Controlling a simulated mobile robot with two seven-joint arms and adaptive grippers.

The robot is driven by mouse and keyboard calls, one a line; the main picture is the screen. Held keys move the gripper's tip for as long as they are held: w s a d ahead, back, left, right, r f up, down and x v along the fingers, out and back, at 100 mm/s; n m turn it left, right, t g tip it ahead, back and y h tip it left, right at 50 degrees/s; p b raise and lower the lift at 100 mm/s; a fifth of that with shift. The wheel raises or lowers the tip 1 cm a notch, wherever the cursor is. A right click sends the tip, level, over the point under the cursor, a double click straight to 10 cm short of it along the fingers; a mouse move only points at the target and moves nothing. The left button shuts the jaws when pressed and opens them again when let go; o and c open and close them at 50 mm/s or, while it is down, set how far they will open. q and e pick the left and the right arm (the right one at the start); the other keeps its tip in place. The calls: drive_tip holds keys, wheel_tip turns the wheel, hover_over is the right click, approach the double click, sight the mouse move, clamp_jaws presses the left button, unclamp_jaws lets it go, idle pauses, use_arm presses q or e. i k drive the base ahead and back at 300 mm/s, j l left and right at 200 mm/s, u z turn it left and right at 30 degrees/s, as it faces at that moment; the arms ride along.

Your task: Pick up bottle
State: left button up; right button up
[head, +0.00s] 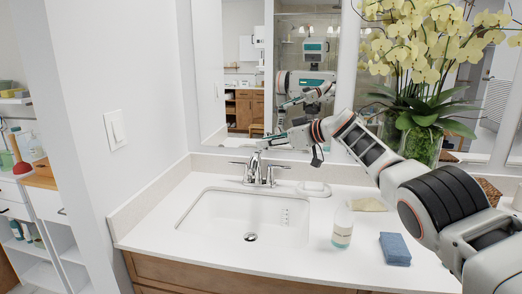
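A small clear bottle (342,228) with a pale label and a teal lower part stands upright on the white countertop, right of the sink. My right arm reaches in from the right, behind and above the bottle. My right gripper (258,143) points left above the faucet, in front of the mirror, well apart from the bottle. It is small and seen side-on, so its finger opening is unclear; nothing is visibly held. My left gripper is not in view, apart from any mirror reflection.
The sink (245,220) and chrome faucet (258,172) are left of the bottle. A blue block (394,249) lies to its right, a yellowish cloth (367,204) and soap dish (313,189) behind. A glass vase (422,146) of orchids stands at the back right. The front counter strip is clear.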

sight(344, 220)
drive_tip(key=k, duration=1.05)
